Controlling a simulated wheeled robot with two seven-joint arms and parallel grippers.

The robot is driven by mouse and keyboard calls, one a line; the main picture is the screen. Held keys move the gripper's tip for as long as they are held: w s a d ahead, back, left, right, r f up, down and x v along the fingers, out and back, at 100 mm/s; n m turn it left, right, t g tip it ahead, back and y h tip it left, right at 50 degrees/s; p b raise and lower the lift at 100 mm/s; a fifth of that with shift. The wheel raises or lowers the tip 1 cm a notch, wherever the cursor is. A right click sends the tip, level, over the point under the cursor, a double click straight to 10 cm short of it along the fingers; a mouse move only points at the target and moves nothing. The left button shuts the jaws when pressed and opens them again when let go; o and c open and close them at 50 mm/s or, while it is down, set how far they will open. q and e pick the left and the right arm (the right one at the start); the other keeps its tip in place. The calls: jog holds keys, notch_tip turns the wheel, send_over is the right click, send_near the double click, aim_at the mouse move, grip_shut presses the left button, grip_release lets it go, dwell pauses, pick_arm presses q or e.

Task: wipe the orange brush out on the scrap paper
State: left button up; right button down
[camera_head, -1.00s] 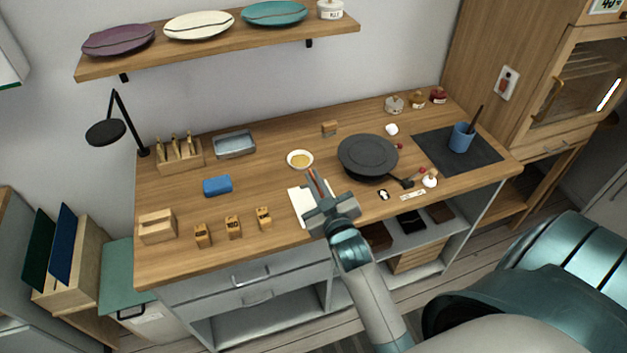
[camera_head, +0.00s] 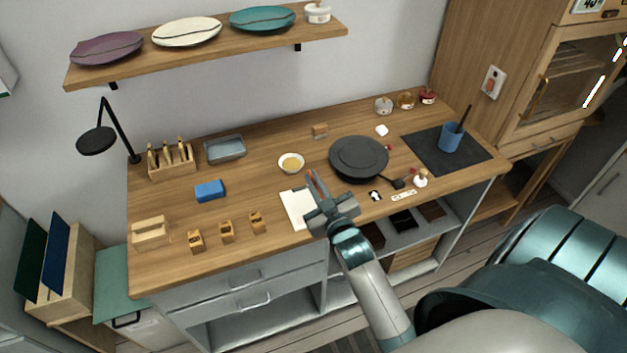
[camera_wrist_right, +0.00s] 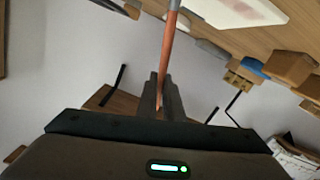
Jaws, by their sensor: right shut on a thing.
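My right gripper (camera_head: 318,194) is over the front middle of the bench, at the right edge of the white scrap paper (camera_head: 297,209). It is shut on the orange brush (camera_head: 311,184), a thin orange-brown handle, which also shows in the right wrist view (camera_wrist_right: 170,45), running out past the top edge of that picture. The paper shows as a pale sheet in the wrist view (camera_wrist_right: 235,10). The brush tip is not clear, so I cannot tell whether it touches the paper. My left gripper is not in view.
A small bowl of gold (camera_head: 291,163) stands behind the paper. A dark round turntable (camera_head: 359,158) is to the right. Several small wooden blocks (camera_head: 227,232) and a blue block (camera_head: 210,190) are to the left. A blue cup (camera_head: 451,137) stands on a dark mat (camera_head: 421,150).

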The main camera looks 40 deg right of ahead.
jog(key=shift+a, duration=0.15)
jog(key=shift+w+a, duration=0.25)
jog(key=shift+a, duration=0.85)
jog(key=shift+w+a, duration=0.15)
jog(key=shift+a, duration=0.35)
jog(key=shift+w+a, duration=0.15)
jog(key=shift+a, duration=0.45)
jog(key=shift+w+a, duration=0.25)
jog(key=shift+a, duration=0.85)
